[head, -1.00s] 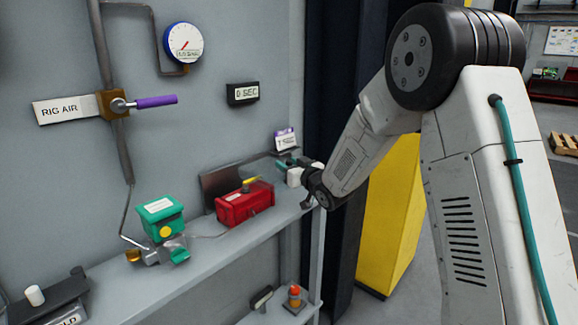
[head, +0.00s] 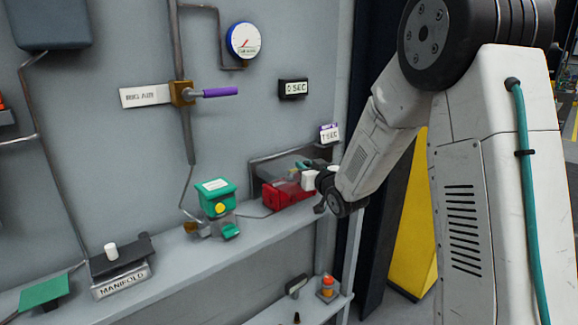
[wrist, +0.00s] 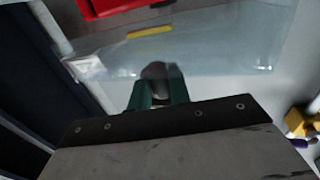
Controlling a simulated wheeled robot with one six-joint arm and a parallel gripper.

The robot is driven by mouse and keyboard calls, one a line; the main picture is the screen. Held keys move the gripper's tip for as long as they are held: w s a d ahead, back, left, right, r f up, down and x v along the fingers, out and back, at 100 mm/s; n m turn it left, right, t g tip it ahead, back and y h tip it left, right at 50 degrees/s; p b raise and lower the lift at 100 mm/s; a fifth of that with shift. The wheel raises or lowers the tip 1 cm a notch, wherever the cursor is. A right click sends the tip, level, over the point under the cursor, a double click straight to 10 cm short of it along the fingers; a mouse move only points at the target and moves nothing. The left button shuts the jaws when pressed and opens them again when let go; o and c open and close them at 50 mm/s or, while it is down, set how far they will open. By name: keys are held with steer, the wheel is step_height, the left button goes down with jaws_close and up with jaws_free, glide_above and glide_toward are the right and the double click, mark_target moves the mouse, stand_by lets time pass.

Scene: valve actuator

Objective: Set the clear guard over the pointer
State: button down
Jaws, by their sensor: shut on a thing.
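The clear guard (wrist: 215,50) is a see-through panel spread across the upper wrist view. My gripper (wrist: 155,82) has its teal fingers shut on the guard's dark grey knob. The yellow pointer (wrist: 150,31) shows through the guard, beside the red actuator body (wrist: 110,6). In the head view, my gripper (head: 303,168) is at the right end of the red actuator (head: 288,193). A faint hazy area over the actuator's top suits the guard, and the pointer is not clear there. I cannot tell whether the guard touches the actuator.
The actuator stands on a grey shelf (head: 215,258) against the wall. A green-topped unit (head: 216,198) is to its left, and a dark panel stands behind it. The manifold (head: 120,275) is further left.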

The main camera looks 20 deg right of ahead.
steer(key=shift+s+a, duration=0.1)
steer(key=shift+a, duration=0.15)
steer(key=c, duration=1.5)
jaws_free()
steer(key=shift+a, duration=0.1)
steer(key=shift+c, duration=0.2)
steer(key=shift+o, duration=0.9)
steer(key=shift+a, duration=0.15)
steer(key=shift+d, duration=0.2)
steer(key=shift+s, duration=0.1)
steer(key=shift+s+d, duration=0.1)
steer(key=shift+s, duration=0.2)
steer(key=s, duration=0.7)
steer(key=shift+d, duration=0.25)
